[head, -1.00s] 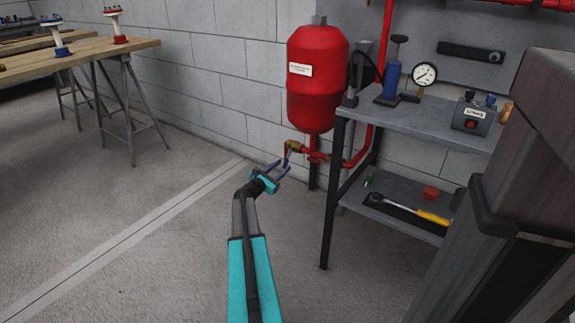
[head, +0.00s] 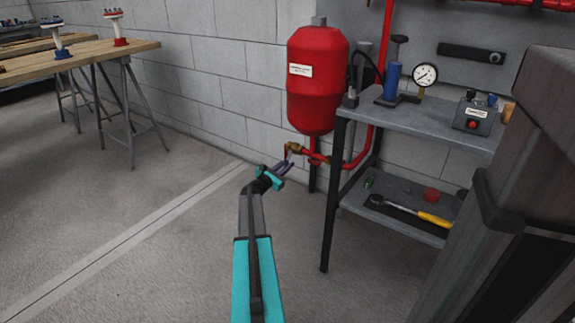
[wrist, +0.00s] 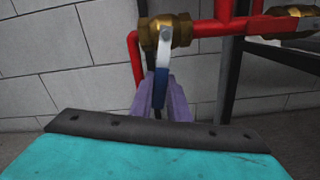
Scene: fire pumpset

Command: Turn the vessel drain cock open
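The vessel drain cock is a brass valve (wrist: 165,32) on red pipe below the red vessel (head: 317,85); it also shows in the head view (head: 294,148). Its lever has a silver upper part and a blue grip (wrist: 160,88). In the wrist view the lever hangs down from the valve, nearly vertical. My gripper (head: 285,168) is just below the valve, its purple fingers (wrist: 161,98) close together on both sides of the blue grip. They look shut on it. The lower ends of the fingers are hidden behind my gripper's body.
A grey metal bench (head: 420,120) with a gauge, a blue cylinder and a control box stands right of the vessel. Its lower shelf (head: 385,205) holds a yellow-handled wrench. A block wall is behind the pipe. The floor on the left is open, up to a wooden table (head: 90,50).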

